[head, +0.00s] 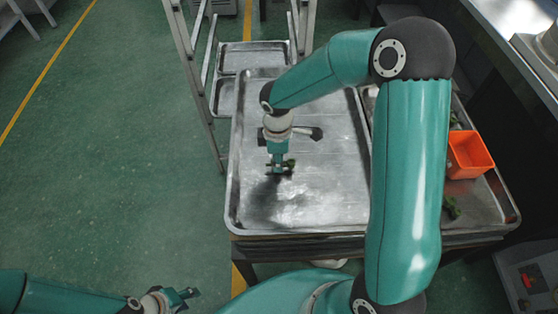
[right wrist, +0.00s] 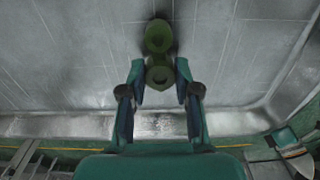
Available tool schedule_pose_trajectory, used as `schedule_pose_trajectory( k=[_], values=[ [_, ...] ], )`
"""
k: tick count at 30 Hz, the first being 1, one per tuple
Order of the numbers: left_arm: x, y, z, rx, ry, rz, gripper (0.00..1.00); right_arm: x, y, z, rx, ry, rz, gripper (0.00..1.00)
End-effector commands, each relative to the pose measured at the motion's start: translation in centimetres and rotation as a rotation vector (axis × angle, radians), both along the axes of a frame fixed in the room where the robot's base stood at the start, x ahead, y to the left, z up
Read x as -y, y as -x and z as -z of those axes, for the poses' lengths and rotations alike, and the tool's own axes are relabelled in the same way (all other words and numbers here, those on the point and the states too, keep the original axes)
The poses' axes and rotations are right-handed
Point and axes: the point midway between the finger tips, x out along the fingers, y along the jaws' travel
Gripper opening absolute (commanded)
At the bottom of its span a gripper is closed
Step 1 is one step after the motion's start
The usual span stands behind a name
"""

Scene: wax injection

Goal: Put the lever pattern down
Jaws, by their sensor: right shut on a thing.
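The lever pattern is a small dark green piece with two round eyes. In the right wrist view the lever pattern (right wrist: 158,40) sits between the fingertips of my right gripper (right wrist: 159,78), one eye in the jaws and the other past them. In the head view my right gripper (head: 279,168) is shut on the lever pattern (head: 289,164) over the front left part of the metal tray (head: 325,205). I cannot tell whether the piece touches the tray. My left gripper (head: 185,298) is at the bottom left, away from the tray; its jaws are too small to read.
An orange bin (head: 468,155) stands on a second tray at the right, with green pieces (head: 451,207) near it. My right arm hides part of both trays. A rack (head: 187,55) with smaller trays (head: 252,57) stands behind. The tray around the gripper is bare.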

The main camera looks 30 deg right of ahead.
Motion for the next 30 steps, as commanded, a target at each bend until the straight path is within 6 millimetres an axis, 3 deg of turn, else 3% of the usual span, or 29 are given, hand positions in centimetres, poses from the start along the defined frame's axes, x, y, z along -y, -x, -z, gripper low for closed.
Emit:
schedule_pose_trajectory(
  k=[4,14,15,19,30],
  values=[
    [0.0,0.0,0.1,0.000,0.000,0.000,0.40,-0.1,0.0,1.6,-0.002,-0.001,-0.001,0.07],
    [0.0,0.0,0.3,0.000,0.000,0.000,0.40,-0.1,0.0,1.9,0.001,-0.001,-0.002,0.07],
    [0.0,0.0,0.4,0.000,0.000,0.000,0.40,-0.1,0.0,2.0,0.001,-0.001,-0.002,0.33],
    [0.0,0.0,0.2,0.000,0.000,0.000,0.40,-0.1,-0.1,1.9,0.001,-0.001,-0.003,0.55],
    [0.0,0.0,0.0,0.000,0.000,0.000,0.40,-0.1,-0.1,1.6,0.001,-0.001,-0.002,0.56]
  ],
)
